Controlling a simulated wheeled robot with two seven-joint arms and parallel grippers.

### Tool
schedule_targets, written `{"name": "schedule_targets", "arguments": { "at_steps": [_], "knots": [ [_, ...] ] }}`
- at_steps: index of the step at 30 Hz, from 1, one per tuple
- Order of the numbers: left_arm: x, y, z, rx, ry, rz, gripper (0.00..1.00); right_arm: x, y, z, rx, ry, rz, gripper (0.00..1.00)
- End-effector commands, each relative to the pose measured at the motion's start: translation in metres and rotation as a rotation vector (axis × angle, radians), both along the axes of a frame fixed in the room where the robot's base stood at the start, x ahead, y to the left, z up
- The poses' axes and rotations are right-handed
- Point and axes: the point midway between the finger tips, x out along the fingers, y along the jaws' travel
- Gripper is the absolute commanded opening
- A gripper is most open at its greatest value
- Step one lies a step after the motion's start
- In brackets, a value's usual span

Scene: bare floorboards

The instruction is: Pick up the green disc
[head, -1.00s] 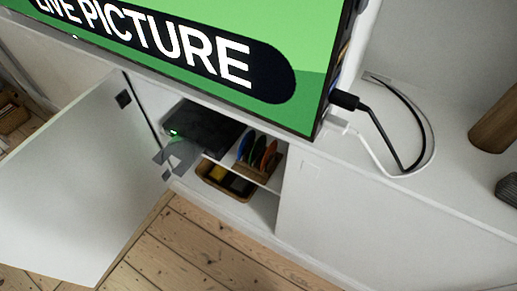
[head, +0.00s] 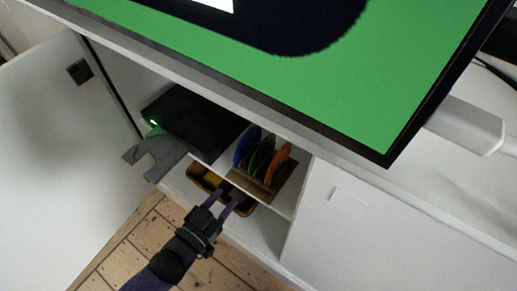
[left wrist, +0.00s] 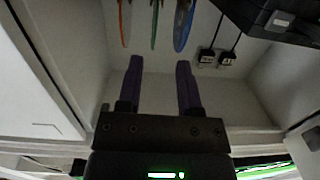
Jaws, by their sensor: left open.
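The green disc (head: 262,155) stands on edge in a wooden rack (head: 258,187) on the cabinet's upper shelf, between a blue disc (head: 245,145) and an orange disc (head: 279,162). My left gripper (head: 231,193) is open and empty, in front of and just below the rack in the head view. In the left wrist view the picture is turned over, and the green disc (left wrist: 155,22) shows beyond the gap between my two purple fingers (left wrist: 158,82), apart from them. The orange and blue discs flank it. My right gripper is not in view.
A black box (head: 190,118) with a green light sits left of the rack. A grey forked piece (head: 158,158) juts out at its front. The open door (head: 45,150) is left; a screen (head: 350,95) overhangs above.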

Motion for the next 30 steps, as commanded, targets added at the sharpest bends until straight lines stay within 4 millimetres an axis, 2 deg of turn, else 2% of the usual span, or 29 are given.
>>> {"name": "schedule_targets", "arguments": {
  "at_steps": [1, 3, 8, 14, 17, 25, 30],
  "knots": [
    [0.003, -0.006, 0.001, -0.027, -0.032, -0.022, 0.46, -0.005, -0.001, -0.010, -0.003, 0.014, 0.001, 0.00],
    [0.012, -0.015, 0.009, -0.050, -0.059, -0.036, 0.46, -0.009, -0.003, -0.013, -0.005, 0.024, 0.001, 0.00],
    [0.036, -0.033, 0.012, -0.050, -0.060, -0.035, 0.46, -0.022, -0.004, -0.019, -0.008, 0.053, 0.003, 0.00],
    [0.066, -0.053, -0.001, -0.048, -0.056, -0.034, 0.46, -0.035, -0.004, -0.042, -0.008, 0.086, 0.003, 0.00],
    [0.080, -0.062, 0.002, -0.046, -0.057, -0.033, 0.46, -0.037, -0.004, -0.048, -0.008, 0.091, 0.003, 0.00],
    [0.085, -0.066, 0.008, -0.045, -0.058, -0.032, 0.46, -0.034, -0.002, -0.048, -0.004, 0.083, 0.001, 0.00],
    [0.085, -0.065, 0.008, -0.044, -0.057, -0.032, 0.10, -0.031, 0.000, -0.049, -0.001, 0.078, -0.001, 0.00]
  ]
}}
